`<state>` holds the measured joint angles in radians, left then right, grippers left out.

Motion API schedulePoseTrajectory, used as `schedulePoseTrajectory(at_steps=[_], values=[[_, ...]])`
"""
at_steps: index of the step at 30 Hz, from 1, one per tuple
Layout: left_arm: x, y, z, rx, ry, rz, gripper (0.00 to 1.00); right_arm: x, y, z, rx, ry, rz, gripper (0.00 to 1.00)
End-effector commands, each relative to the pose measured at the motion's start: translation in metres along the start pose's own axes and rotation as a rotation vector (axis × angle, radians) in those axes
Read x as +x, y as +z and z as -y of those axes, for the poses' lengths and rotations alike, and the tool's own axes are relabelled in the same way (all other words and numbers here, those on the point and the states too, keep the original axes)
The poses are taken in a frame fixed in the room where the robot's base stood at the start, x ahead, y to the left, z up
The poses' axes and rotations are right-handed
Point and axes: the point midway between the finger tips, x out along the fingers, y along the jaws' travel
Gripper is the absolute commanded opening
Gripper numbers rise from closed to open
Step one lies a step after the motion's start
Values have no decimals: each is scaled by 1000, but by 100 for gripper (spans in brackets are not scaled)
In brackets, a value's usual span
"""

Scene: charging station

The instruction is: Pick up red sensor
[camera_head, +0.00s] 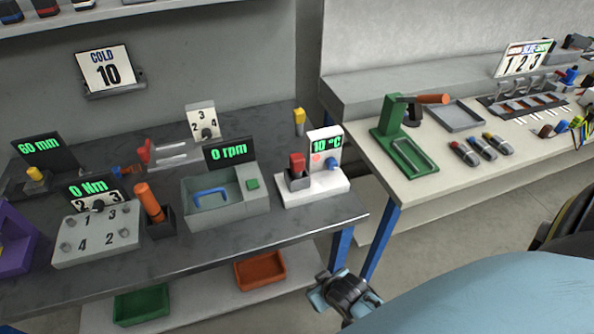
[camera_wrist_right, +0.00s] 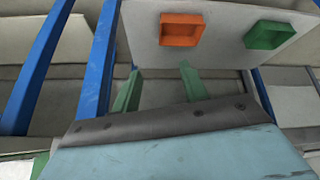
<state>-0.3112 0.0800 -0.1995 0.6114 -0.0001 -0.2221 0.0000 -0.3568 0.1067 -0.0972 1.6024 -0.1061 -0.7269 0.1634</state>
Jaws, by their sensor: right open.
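A red-topped piece (camera_head: 297,162), which looks like the red sensor, stands upright in a dark socket on the white stand with the "10 °C" display (camera_head: 325,146), near the right end of the dark table. A blue piece (camera_head: 332,164) is on the same stand, to its right. My right gripper (camera_head: 338,287) is below and in front of the table's right corner, well apart from the stand. In the right wrist view the two green fingers (camera_wrist_right: 160,72) are spread with nothing between them. The red piece is not visible there. My left gripper is not in view.
The dark table (camera_head: 230,240) has blue legs. An orange bin (camera_head: 260,270) and a green bin (camera_head: 141,305) sit on its lower shelf. A grey tub (camera_head: 225,196) is left of the stand. A light table (camera_head: 430,190) with a green press (camera_head: 400,140) stands at right.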

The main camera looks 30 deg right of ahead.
Motion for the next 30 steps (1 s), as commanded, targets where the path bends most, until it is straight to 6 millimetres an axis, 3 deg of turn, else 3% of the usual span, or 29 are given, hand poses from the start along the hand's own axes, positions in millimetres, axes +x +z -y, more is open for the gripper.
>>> schedulePoseTrajectory(at_steps=[1,5,6,10,15,24,30], values=[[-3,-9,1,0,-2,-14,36,-21,-32,-7,18,15,-51,44],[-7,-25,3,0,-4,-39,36,-72,-115,-34,94,73,-228,44],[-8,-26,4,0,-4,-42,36,-86,-144,-45,127,94,-312,44],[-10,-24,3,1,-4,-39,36,-116,-206,-72,203,132,-524,44],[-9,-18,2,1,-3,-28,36,-127,-240,-86,236,141,-638,44],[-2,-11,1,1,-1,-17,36,-84,-272,-97,237,140,-642,44],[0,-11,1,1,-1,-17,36,-69,-283,-101,237,139,-641,44]])
